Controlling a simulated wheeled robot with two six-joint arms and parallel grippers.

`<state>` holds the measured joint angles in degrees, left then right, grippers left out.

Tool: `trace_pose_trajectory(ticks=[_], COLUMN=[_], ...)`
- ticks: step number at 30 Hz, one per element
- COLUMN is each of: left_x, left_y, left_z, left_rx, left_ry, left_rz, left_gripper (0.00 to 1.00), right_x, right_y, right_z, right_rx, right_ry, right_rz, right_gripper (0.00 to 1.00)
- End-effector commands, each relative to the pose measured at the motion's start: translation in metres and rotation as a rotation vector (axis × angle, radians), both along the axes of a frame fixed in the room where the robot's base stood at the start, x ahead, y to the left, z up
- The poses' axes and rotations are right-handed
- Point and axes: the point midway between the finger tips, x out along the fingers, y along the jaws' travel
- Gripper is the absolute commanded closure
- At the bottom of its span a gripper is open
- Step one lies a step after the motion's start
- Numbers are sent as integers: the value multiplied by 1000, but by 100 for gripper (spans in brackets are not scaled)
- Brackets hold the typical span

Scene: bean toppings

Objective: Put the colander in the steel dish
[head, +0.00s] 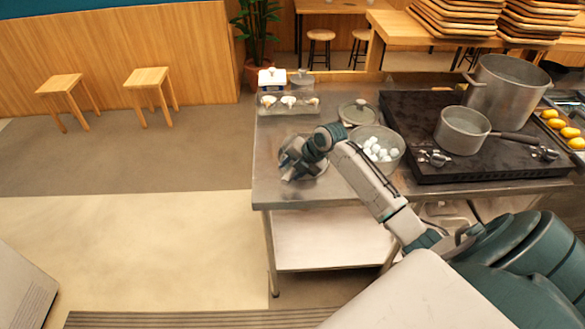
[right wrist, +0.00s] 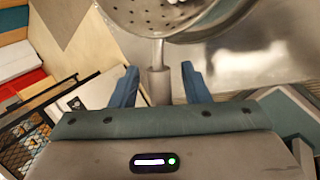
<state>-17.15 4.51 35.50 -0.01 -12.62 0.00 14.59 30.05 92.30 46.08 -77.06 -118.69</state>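The colander (right wrist: 190,15) shows at the top of the right wrist view, a perforated metal bowl with some white pieces at the top edge. Its handle (right wrist: 158,85) points towards my right gripper (right wrist: 160,82). The two blue fingers stand apart on either side of the handle, with gaps showing. In the head view my right gripper (head: 288,172) is over the left part of the steel table, and hides most of the colander (head: 319,167). A round grey bowl (head: 397,141) with white lumps stands right of it; I cannot tell whether it is the steel dish. My left gripper is not in view.
A clear tray (head: 268,107) with white items stands at the back left of the table, with a lidded dish (head: 358,112) nearby. A saucepan (head: 461,133) and a tall pot (head: 507,90) stand on the dark stove (head: 425,105). The table's front left is clear.

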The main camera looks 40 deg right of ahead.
Motion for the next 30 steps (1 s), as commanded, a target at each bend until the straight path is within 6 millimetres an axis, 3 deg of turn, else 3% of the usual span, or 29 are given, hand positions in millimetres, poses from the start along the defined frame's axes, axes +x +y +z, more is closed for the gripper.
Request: trace_pose_trajectory(ticks=[11, 24, 30], left_x=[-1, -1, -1], left_y=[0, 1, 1], left_z=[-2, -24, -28], left_rx=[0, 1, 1], left_ry=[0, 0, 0], left_rz=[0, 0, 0], left_gripper=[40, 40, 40], right_x=[-4, -44, -54], right_y=[-4, -27, -32], right_z=[10, 78, 97], right_rx=[-5, -6, -4], right_ry=[-2, -1, -1], right_rz=[0, 1, 0], right_gripper=[58, 58, 58])
